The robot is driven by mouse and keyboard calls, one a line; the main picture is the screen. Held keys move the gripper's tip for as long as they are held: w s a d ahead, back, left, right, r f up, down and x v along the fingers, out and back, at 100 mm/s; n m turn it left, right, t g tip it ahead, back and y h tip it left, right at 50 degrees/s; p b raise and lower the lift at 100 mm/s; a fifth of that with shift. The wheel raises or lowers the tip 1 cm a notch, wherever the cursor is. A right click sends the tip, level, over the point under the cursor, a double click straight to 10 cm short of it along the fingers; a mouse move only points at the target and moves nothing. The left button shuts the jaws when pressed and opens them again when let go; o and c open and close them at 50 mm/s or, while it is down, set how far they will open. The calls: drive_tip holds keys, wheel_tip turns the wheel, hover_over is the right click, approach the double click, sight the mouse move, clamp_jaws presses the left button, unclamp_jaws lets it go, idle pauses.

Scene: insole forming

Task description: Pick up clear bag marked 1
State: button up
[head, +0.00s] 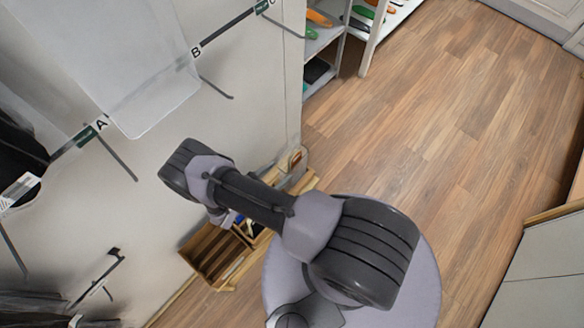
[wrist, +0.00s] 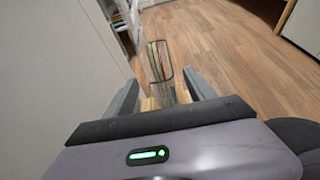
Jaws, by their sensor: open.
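A large translucent clear bag (head: 140,65) hangs against the pale wall at the upper left of the head view, between labels A and B. No number 1 can be read on it, so I cannot tell if it is the marked bag. My gripper (wrist: 160,76) is open in the wrist view, its two fingers pointing away over the floor. A narrow dark-rimmed item (wrist: 158,60) with orange and green streaks shows beyond the fingertips; I cannot tell what it is. In the head view my arm reaches left toward the wall, below the bag, and hides the fingers.
Hooks (head: 216,88) stick out from the wall beneath the labels. A dark item (head: 20,150) hangs at the far left. Wooden bins (head: 212,252) stand low beside the wall, under my arm. Shelves (head: 322,45) with colourful items stand at the top. The wooden floor (head: 450,130) is clear.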

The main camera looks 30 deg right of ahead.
sight(291, 164)
drive_tip(key=b+x, duration=0.2)
drive_tip(key=x, duration=0.5)
drive_tip(key=shift+s+d+f, duration=0.1)
drive_tip(key=shift+d+f, duration=0.05)
drive_tip(key=shift+f, duration=0.05)
drive_tip(key=shift+d, duration=0.35)
clamp_jaws()
